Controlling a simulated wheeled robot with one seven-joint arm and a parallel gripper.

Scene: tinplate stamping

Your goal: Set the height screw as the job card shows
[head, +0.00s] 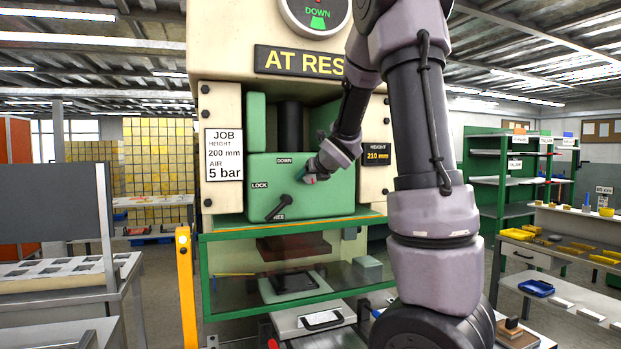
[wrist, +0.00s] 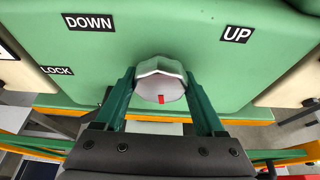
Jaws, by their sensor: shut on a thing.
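The job card (head: 224,155) on the press's left post reads height 200 mm and air 5 bar. The height display (head: 377,153) on the right post reads 210 mm. The height screw (wrist: 160,80) is a pale faceted knob with a red mark at its lower edge, on the green panel between the DOWN label (wrist: 89,22) and the UP label (wrist: 237,34). My gripper (wrist: 160,92) has its green fingers on either side of the knob, shut on it. In the head view my gripper (head: 309,176) reaches the panel's right part, and my wrist hides most of the screw.
A dark lock lever (head: 279,207) sits on the green panel (head: 265,180), left of my gripper, near the LOCK label. The sign above reads AT RES, partly covered by my arm. A clear guard with a green frame (head: 220,236) lies below. A yellow post (head: 186,290) stands at left.

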